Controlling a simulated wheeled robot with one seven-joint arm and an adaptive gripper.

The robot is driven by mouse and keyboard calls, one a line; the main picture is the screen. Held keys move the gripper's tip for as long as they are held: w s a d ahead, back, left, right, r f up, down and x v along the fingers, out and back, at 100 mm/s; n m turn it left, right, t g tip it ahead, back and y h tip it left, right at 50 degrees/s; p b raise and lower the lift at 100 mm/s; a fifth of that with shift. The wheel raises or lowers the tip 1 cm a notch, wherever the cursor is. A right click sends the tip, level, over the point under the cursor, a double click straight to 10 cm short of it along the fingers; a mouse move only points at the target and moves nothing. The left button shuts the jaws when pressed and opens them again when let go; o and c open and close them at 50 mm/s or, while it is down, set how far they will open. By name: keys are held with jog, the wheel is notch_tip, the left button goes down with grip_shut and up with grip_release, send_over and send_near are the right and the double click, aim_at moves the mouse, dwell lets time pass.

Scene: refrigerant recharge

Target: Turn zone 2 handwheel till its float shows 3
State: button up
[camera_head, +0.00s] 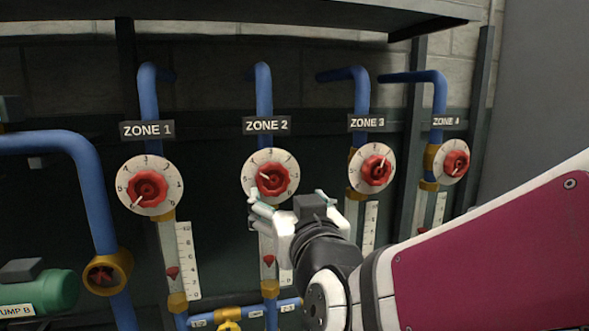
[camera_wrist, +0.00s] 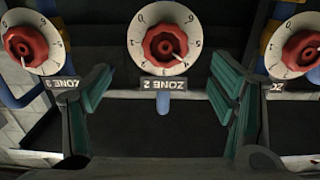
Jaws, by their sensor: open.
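The zone 2 handwheel (camera_head: 273,180) is a red knob on a white numbered dial, under the ZONE 2 label (camera_head: 267,125). Its pale pointer mark aims to the upper left in the head view. The same handwheel shows inverted at the top middle of the wrist view (camera_wrist: 165,46). The red zone 2 float (camera_head: 268,260) sits low in its tube; its scale (camera_head: 286,262) is partly hidden by my gripper, so I cannot read the value. My gripper (camera_head: 262,202) is open and empty, just below and in front of the dial. In the wrist view its fingers (camera_wrist: 160,95) are spread, with the handwheel beyond them.
Similar handwheels stand alongside: zone 1 (camera_head: 148,189) left, zone 3 (camera_head: 376,170) and zone 4 (camera_head: 456,164) right. Blue pipes run above and below. A green pump (camera_head: 45,293) is lower left. A dark shelf (camera_head: 220,14) overhangs the panel.

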aim_at(274, 183)
jog(key=p, duration=0.2)
jog(key=shift+a+p, duration=0.3)
jog(key=x, duration=1.1)
jog(key=shift+a+f+b, duration=0.1)
jog(key=shift+a+b, duration=0.05)
jog(key=shift+b, duration=0.2)
jog(key=c, duration=1.2)
